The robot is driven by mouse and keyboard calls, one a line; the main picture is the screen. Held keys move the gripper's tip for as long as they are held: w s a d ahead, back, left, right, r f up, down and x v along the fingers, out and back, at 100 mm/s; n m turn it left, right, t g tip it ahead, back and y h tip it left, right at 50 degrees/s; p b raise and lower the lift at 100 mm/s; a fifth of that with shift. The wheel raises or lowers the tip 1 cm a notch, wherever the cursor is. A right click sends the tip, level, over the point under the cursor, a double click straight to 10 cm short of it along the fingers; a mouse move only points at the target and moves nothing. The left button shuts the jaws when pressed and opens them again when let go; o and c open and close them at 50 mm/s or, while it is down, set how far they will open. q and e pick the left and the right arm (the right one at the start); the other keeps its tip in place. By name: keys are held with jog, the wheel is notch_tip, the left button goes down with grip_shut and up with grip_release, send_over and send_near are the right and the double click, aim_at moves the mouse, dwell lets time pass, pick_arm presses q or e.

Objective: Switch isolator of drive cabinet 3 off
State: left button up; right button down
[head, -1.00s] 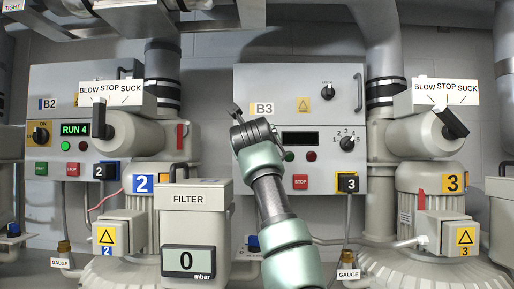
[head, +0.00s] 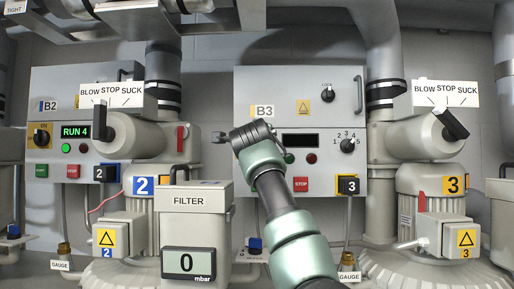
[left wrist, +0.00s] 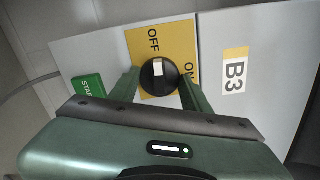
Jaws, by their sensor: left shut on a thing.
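Drive cabinet 3 (head: 340,95), marked B3, is the grey box right of centre in the head view. My left gripper (head: 248,134) is in front of its lower left part and hides the isolator there. In the left wrist view, the isolator is a round black knob (left wrist: 158,76) on a yellow plate with OFF and ON. My left gripper (left wrist: 159,82) is shut on this knob, one finger on each side. The knob's white mark points toward OFF. The cabinet's display (head: 300,140) is dark. My right gripper is not in view.
The green START button (left wrist: 88,87) is close to one finger in the left wrist view. The red STOP button (head: 300,184) is right of my forearm. The filter box (head: 196,215) stands left of my arm. Cabinet B2 (head: 70,90) shows RUN 4.

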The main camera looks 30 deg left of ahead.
pick_arm(q)
jog(key=shift+n, duration=0.4)
jog(key=o, duration=1.4)
jog(key=shift+w, duration=0.1)
jog(key=shift+c, duration=0.2)
jog(key=shift+d+f, duration=0.1)
